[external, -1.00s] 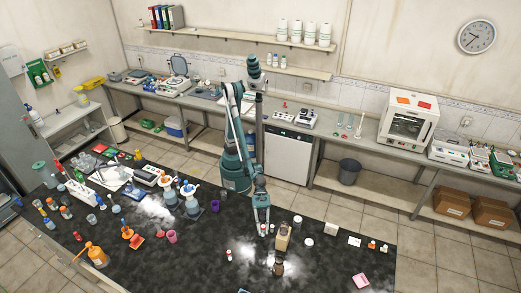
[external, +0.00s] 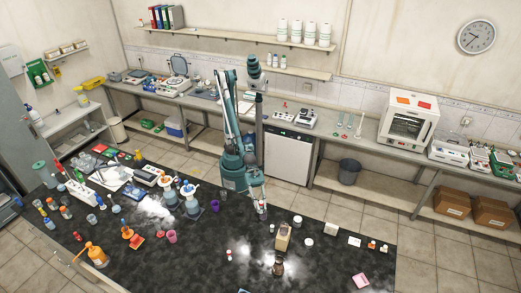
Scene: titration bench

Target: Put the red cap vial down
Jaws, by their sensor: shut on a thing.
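My gripper (external: 262,202) is shut on a small white vial with a red cap (external: 262,209). It holds the vial over the far edge of the black bench (external: 330,262); the vial is too small here to tell its exact height or tilt. Two similar small vials stand on the bench: one just in front and to the right of my gripper (external: 271,229), and one with a red cap further forward and to the left (external: 229,255).
A tan box-like item (external: 283,237) and a brown bottle (external: 278,267) stand right of the middle. White jars (external: 297,220) stand behind them. A purple cup (external: 215,206) and flasks (external: 191,200) stand to the left. The front middle of the bench is mostly clear.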

